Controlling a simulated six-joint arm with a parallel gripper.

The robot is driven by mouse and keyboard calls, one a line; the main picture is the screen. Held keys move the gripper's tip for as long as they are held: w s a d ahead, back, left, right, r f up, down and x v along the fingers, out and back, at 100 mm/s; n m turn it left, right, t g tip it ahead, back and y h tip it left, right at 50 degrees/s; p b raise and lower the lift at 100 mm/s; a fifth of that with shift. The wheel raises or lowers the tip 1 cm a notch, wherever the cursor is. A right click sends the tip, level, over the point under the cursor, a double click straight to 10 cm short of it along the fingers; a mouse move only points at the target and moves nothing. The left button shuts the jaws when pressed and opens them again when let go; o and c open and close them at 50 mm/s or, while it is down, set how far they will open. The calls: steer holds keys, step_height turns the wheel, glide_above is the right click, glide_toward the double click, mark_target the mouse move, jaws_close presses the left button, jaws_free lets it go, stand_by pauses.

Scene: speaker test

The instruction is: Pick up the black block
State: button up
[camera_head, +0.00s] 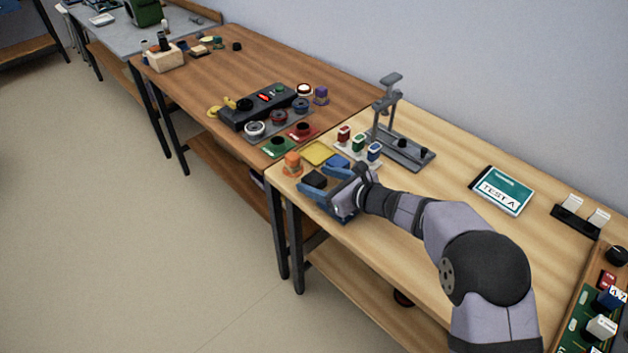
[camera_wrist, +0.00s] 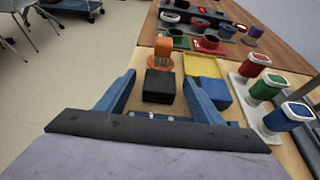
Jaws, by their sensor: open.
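The black block (camera_wrist: 159,86) sits on the light wooden table between the two blue fingers of my gripper (camera_wrist: 160,92) in the wrist view. A gap shows on each side of it. In the head view the black block (camera_head: 314,179) is near the table's left end, just beyond the palm of my gripper (camera_head: 322,186). My gripper is open and holds nothing. The far finger is close to a blue block (camera_head: 337,162), which sits beside the right finger in the wrist view. Whether they touch is not clear.
An orange piece (camera_head: 292,163) stands just beyond the black block. A yellow tray (camera_head: 317,152) lies behind. Red, green and blue-topped containers (camera_head: 358,143) stand on a white base to the right. A grey stand (camera_head: 390,120) is further back. The table's front edge is close.

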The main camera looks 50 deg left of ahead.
mark_target(319, 182)
steer(key=c, duration=1.2)
steer(key=shift+r, duration=0.1)
step_height(319, 182, up, 10)
